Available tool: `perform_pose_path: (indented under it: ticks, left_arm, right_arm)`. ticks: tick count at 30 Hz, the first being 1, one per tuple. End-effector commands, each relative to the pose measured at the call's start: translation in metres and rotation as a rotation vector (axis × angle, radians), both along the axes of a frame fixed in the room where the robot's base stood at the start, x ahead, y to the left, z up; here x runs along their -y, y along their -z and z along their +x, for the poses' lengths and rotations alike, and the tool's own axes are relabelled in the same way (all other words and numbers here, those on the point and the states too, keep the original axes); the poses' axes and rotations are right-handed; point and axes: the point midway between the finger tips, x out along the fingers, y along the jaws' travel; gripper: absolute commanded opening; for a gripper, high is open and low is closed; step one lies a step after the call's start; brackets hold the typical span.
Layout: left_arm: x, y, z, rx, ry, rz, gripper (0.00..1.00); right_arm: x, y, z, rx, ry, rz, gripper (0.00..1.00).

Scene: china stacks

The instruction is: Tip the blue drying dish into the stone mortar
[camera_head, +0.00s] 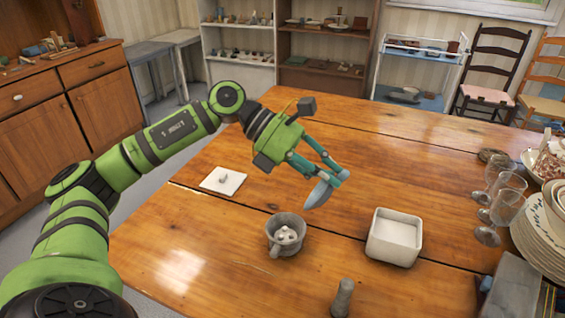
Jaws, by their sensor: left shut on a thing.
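The blue drying dish (317,195) is pinched in my left gripper (329,179), above the table. It is steeply tilted and seen nearly edge-on, so I cannot tell what is in it. The grey stone mortar (274,233) stands upright on the table, below and a little left of the dish in the picture. Several small whitish pieces lie inside the mortar. The dish and mortar are apart. My right gripper is not in view.
A white square bowl (394,260) stands right of the mortar, and a grey pestle (342,298) is nearer the front edge. A white tile (211,184) with a small thing lies left. Glasses (487,237) and stacked plates (540,240) crowd the right side.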

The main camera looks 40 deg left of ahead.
Motion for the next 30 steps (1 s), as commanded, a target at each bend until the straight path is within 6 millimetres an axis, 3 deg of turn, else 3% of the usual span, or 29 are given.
perform_pose_path:
  ticks: [5, 18, 30]
  left_arm:
    - [0.001, -0.007, 0.0, -0.015, 0.001, 0.069, 0.0]
    - [0.002, 0.003, -0.001, -0.082, 0.003, 0.342, 0.0]
    - [0.001, 0.011, -0.001, -0.093, 0.0, 0.392, 0.0]
  right_arm:
    - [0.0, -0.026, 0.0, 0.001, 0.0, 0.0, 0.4]
    - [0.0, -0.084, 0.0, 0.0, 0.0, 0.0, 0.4]
    - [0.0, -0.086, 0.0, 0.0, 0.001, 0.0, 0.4]
